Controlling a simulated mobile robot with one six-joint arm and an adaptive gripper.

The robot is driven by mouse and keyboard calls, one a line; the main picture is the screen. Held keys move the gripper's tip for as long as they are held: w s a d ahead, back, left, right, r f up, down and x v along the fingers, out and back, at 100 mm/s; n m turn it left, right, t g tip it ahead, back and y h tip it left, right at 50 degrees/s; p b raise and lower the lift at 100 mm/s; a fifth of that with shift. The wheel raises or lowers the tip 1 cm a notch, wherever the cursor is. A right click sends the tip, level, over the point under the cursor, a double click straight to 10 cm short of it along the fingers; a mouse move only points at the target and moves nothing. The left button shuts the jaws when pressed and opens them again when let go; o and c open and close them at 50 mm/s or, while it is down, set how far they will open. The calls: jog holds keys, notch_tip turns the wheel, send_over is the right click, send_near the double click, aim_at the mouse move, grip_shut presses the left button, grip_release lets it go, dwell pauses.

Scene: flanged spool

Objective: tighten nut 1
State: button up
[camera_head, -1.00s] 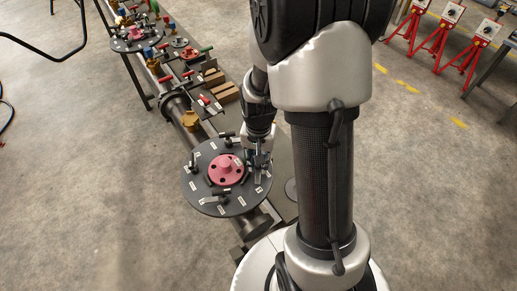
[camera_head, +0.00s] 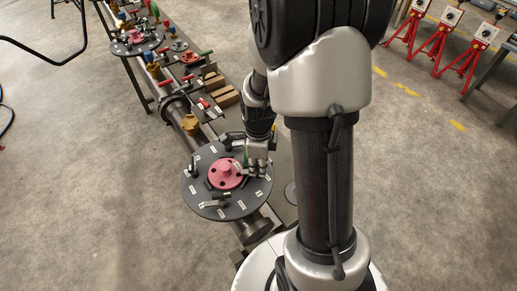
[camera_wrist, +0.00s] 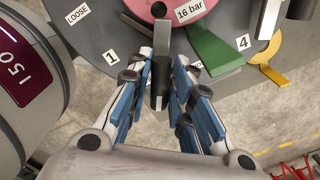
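The dark round flange disc (camera_head: 207,207) has a pink hub (camera_head: 226,172) and several levers around it. In the wrist view, a lever with a grey bar (camera_wrist: 163,38) and a dark cylindrical end (camera_wrist: 160,85) stands right of the label "1" (camera_wrist: 111,57). It appears to belong to nut 1; the nut itself is not clearly visible. My gripper (camera_head: 257,173) is over the right side of the disc. In the wrist view my gripper (camera_wrist: 162,66) has its blue-padded fingers on either side of the lever, with narrow gaps. Contact is not visible.
A green lever (camera_wrist: 215,47) and a yellow hooked piece (camera_wrist: 266,72) lie right of the fingers, near label "4" (camera_wrist: 242,42). Wooden blocks (camera_head: 226,97) lie on the bench behind.

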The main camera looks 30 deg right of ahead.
jog(key=shift+m, duration=0.4)
jog(key=shift+n, duration=1.4)
notch_tip(320, 180, up, 7)
jog(key=p, duration=0.6)
